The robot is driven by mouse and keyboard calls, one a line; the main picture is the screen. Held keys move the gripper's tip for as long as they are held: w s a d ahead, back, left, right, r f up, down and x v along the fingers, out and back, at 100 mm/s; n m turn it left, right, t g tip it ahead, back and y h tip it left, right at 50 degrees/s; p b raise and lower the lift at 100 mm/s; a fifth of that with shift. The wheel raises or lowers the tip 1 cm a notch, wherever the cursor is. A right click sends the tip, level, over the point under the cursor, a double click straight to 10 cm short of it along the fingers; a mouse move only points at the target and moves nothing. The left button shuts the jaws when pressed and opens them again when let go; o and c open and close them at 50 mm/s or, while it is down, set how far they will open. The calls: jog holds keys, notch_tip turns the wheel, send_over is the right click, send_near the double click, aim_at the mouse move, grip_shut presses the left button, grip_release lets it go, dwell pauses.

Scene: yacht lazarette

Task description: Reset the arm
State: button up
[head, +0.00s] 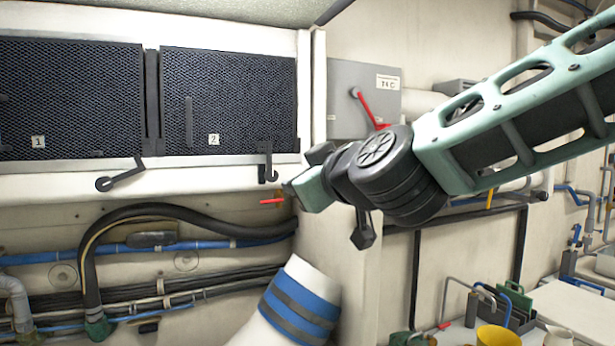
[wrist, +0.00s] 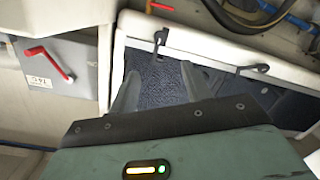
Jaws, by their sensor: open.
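My arm reaches in from the right in the head view, its teal and black links stretched toward the wall. My gripper (head: 306,190) is at its left end, in front of the white post beside locker panel 2; its fingers are hard to make out there. In the wrist view my gripper (wrist: 163,88) shows two grey fingers spread apart with nothing between them. Dark mesh of a locker panel (wrist: 160,75) lies beyond them. I cannot tell whether the gripper touches anything.
Mesh panels 1 (head: 70,100) and 2 (head: 230,105) have black latches below. A grey box (head: 350,85) with a red lever (head: 367,108) is behind my wrist. A blue-banded white pipe (head: 298,305) stands below. A bench at lower right holds a yellow cup (head: 497,336).

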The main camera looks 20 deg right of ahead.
jog(key=s+a+f+n+g+y+b, duration=0.1)
jog(key=s+a+f+g+y, duration=0.1)
jog(key=s+a+f+g, duration=0.5)
jog(key=s+a+f+n+g+y+b, duration=0.1)
jog(key=s+a+f+n+y+b, duration=0.3)
jog(key=f, duration=0.8)
jog(key=s+d+f+m+g+h, duration=0.3)
jog(key=s+f+g+h, duration=0.3)
jog(key=s+f, duration=0.8)
jog(key=d+g, duration=0.1)
jog(key=g, duration=0.1)
jog(key=shift+g+p, duration=0.3)
